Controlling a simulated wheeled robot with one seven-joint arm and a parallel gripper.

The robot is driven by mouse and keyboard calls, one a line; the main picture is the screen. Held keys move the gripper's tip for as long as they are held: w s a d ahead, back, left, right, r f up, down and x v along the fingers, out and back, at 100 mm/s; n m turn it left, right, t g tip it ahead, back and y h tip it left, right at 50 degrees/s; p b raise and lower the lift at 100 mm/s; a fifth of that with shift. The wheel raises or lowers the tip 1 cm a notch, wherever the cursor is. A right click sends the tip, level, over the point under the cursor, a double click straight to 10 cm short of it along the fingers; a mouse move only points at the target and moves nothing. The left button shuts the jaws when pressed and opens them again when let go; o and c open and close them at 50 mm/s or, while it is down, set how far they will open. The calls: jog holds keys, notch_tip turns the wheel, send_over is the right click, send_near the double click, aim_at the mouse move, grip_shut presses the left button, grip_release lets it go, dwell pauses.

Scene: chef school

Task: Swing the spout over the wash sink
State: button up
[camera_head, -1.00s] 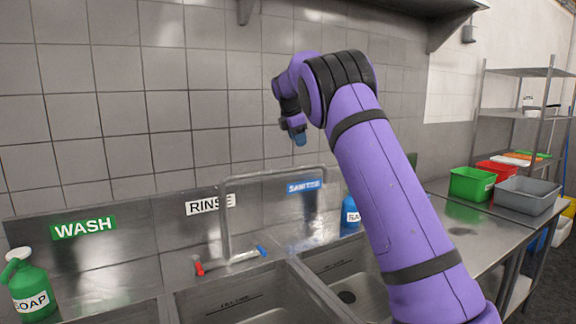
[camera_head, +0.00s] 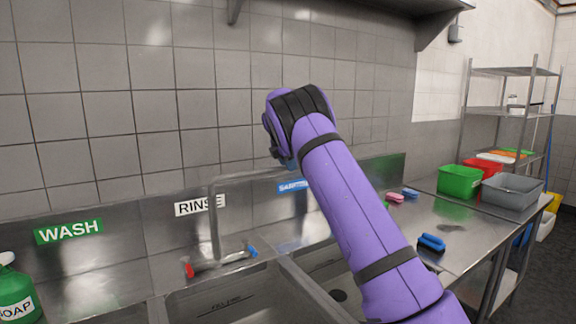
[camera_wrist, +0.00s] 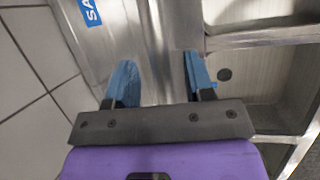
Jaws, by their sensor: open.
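The spout (camera_head: 213,222) is a metal pipe rising behind the rinse sink (camera_head: 225,300). Its top bends right and runs behind my arm, so its end is hidden. The wash sink (camera_head: 130,316) is at the bottom left, below the green WASH label (camera_head: 69,231), with only a sliver showing. My gripper (camera_wrist: 160,80) is open, its two blue fingertips pointing down toward the metal sink area. In the head view it is mostly hidden behind my arm, close to the right part of the spout. I cannot tell whether it touches the pipe.
Red and blue tap handles (camera_head: 220,261) sit at the spout's base. A green soap bottle (camera_head: 15,290) stands at the far left. A blue brush (camera_head: 431,243) and sponges (camera_head: 396,197) lie on the right counter. Green (camera_head: 459,182) and grey (camera_head: 511,191) bins stand farther right.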

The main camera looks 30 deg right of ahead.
jog(key=shift+d+f, duration=0.15)
jog(key=shift+f, duration=0.1)
jog(key=shift+c, duration=0.4)
grip_shut()
jog(key=s+a+m+g, duration=0.2)
jog(key=s+a+m, duration=0.3)
jog(key=s, duration=0.7)
jog(key=s+a+m+g, duration=0.3)
jog(key=s+a+m, duration=0.3)
jog(key=s+a, duration=0.3)
jog(key=s, duration=0.3)
jog(key=shift+s+m, duration=0.15)
jog(key=shift+m, duration=0.15)
